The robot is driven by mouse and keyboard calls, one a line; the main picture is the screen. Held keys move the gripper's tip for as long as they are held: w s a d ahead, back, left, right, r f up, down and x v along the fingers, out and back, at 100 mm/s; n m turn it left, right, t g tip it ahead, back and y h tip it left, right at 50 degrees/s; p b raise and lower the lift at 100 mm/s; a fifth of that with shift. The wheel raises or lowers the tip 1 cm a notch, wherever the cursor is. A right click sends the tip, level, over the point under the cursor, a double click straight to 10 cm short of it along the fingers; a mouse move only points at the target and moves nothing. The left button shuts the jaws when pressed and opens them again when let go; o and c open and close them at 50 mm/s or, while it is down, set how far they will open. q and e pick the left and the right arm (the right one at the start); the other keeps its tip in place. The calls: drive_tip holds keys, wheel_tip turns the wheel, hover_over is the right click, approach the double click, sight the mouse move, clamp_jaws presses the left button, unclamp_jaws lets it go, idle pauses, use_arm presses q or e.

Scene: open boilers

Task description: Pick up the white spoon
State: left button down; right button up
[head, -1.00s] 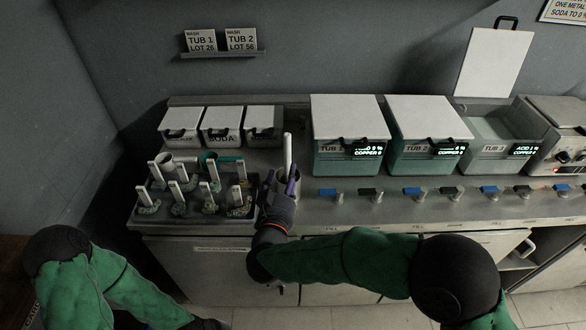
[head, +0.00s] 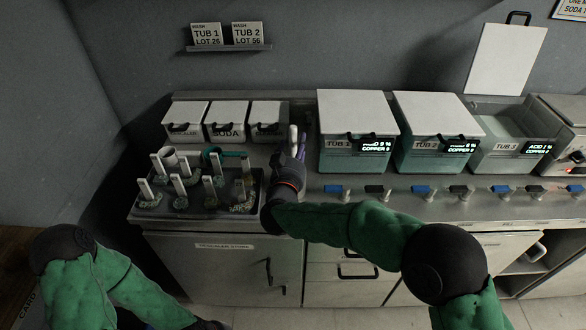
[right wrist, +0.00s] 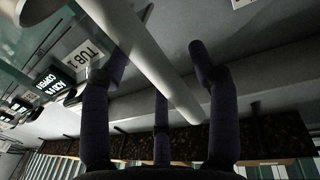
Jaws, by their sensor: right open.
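The white spoon (head: 293,134) shows as a pale upright handle at the back of the counter, right of the rack of samples. Its lower part is hidden behind my right gripper (head: 292,152). In the right wrist view the pale handle (right wrist: 150,62) runs down from the upper left, between the dark fingers of my right gripper (right wrist: 156,64). The fingers are spread and do not visibly close on it.
A dark tray (head: 205,212) of several upright white tags in clumps stands left of my right gripper. Lidded boxes (head: 228,118) stand behind it. Tub 1 (head: 355,118) stands close on the right. Valve handles line the counter's front.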

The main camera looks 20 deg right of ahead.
clamp_jaws()
